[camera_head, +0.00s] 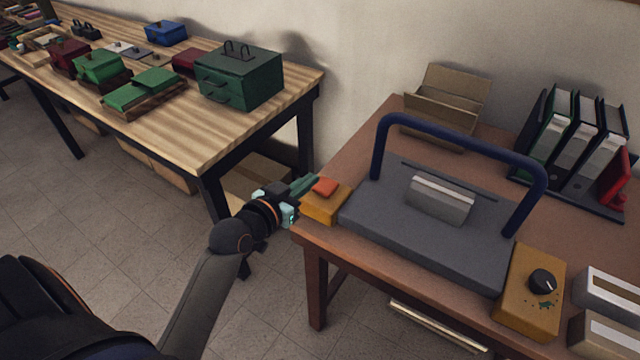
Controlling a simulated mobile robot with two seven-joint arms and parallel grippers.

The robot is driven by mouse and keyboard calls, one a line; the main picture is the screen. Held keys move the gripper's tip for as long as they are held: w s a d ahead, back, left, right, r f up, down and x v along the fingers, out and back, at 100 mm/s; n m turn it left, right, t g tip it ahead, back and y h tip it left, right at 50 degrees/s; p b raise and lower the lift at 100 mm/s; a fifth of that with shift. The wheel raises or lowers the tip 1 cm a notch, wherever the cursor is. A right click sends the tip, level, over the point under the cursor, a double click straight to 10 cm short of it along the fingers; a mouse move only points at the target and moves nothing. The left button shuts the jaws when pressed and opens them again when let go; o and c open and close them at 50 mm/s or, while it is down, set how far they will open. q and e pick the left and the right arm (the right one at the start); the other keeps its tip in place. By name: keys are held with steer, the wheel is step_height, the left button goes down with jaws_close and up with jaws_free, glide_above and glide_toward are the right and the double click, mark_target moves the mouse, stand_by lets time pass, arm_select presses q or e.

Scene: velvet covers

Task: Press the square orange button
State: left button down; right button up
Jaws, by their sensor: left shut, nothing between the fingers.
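The square orange button (326,187) sits on top of a yellow-orange box (325,208) at the left end of a grey machine (420,233) with a blue handle bar. My left gripper (306,185) is shut and empty. Its fingertips are right beside the button's left edge; I cannot tell whether they touch it. The button's left edge is partly hidden by the fingers. My right gripper is not in view.
A yellow box with a black knob (542,281) is at the machine's right end. Binders (575,140) and an open cardboard box (447,108) stand behind. A second table (215,130) at the left holds green, red and blue boxes.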

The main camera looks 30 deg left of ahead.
arm_select(q)
glide_above(320, 200)
steer(key=shift+f, duration=0.6)
step_height(320, 200, down, 3)
steer(key=shift+r, duration=0.15)
steer(key=shift+f+b, duration=0.35)
steer(key=shift+f, duration=0.4)
